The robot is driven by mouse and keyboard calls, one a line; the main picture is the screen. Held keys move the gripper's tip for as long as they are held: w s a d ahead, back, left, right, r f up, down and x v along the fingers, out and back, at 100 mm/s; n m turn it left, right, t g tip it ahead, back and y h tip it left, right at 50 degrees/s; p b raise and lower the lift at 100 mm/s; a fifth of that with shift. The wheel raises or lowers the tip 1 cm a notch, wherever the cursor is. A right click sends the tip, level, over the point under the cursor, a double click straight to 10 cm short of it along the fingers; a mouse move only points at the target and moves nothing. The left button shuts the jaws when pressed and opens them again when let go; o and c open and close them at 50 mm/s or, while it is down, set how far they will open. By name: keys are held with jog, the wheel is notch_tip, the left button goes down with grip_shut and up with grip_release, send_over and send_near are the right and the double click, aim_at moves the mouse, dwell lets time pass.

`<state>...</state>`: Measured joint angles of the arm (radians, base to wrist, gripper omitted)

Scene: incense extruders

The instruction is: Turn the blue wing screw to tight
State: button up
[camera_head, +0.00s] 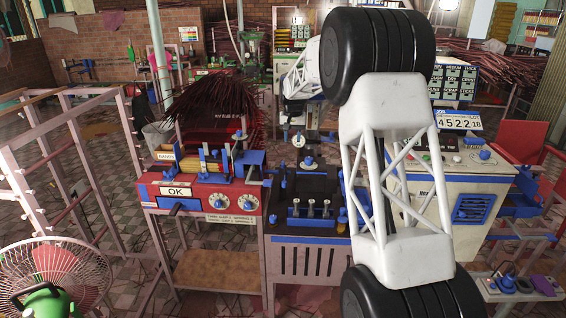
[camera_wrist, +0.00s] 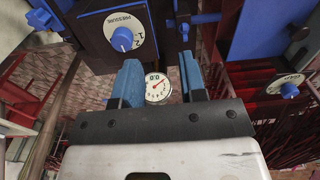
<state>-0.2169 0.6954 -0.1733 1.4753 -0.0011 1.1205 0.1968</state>
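My gripper (camera_wrist: 160,78) is open and empty, with its two blue fingers apart at the lower middle of the wrist view. A blue knob (camera_wrist: 122,39) on a round white dial marked PRESSURE, with 1 and 2, is ahead at the upper left. A smaller blue knob (camera_wrist: 289,90) on a pale plate is at the right; its lettering is too small to read. Neither touches a finger. I cannot tell which blue part is the wing screw. In the head view my arm hides part of the machines, and my gripper cannot be made out clearly.
A round white gauge (camera_wrist: 158,88) shows between the fingers, beyond them. In the head view, a red machine (camera_head: 200,192) marked OK stands beside a dark bench (camera_head: 310,257) with blue fittings. A white cabinet (camera_head: 465,220) is at the right and a fan (camera_head: 50,265) at the lower left.

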send_over(283, 162)
notch_tip(283, 162, down, 6)
jog(key=shift+f, duration=0.2)
jog(key=shift+s+f, duration=0.1)
jog(key=shift+f, duration=3.85)
grip_shut()
